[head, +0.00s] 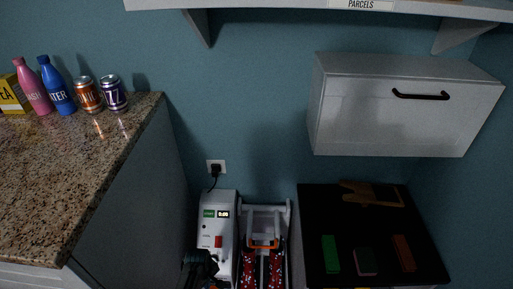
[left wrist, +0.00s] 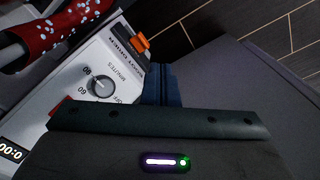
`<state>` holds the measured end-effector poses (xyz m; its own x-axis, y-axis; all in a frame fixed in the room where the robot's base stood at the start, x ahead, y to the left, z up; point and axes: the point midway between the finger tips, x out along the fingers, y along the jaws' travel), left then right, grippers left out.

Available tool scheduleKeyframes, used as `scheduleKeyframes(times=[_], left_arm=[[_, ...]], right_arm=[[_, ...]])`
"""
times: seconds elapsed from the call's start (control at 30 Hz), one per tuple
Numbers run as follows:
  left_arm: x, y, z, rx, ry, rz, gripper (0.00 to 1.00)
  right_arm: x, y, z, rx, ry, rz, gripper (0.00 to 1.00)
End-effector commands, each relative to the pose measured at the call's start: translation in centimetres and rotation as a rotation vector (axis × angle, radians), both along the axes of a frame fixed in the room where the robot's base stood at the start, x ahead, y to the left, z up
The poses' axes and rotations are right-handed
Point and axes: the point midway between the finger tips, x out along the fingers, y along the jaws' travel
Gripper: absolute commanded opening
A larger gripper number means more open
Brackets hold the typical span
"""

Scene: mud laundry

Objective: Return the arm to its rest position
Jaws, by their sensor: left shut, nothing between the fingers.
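My left gripper (head: 200,264) is at the bottom of the head view, dark, in front of the lower part of a white boot dryer (head: 216,226). In the left wrist view its fingers (left wrist: 161,86) are shut with nothing between them, over the edge of the dryer panel (left wrist: 118,58). My right gripper is not in view.
Red spotted boots (head: 262,270) are at the dryer's rack. A granite counter (head: 60,165) with bottles and cans stands at left. A dark-topped surface (head: 320,205) with brushes and blocks stands at right. A white wall cabinet (head: 370,120) hangs above it.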

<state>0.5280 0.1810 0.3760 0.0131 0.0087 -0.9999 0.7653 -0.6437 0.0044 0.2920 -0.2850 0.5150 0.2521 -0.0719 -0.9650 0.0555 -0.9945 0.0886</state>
Motion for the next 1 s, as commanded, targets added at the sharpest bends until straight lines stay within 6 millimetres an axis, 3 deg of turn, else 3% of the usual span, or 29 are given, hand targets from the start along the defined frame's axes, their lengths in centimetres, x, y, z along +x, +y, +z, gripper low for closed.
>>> scheduleKeyframes(times=[0.27,0.47,0.7,0.83,1.0], left_arm=[[-7.5,2.9,-3.6,0.016,-0.013,-0.183,0.00],[-17.7,6.2,-6.7,0.044,-0.028,-0.424,0.00],[-30.6,10.4,-8.0,0.091,-0.047,-0.728,0.00],[-35.0,11.8,-8.0,0.112,-0.054,-0.839,0.00],[-37.2,12.5,-7.9,0.125,-0.060,-0.902,0.00]], right_arm=[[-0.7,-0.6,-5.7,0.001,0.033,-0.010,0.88],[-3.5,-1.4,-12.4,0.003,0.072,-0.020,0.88],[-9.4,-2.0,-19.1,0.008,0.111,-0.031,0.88],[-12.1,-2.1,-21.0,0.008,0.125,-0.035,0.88],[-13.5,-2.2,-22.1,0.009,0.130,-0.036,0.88]])
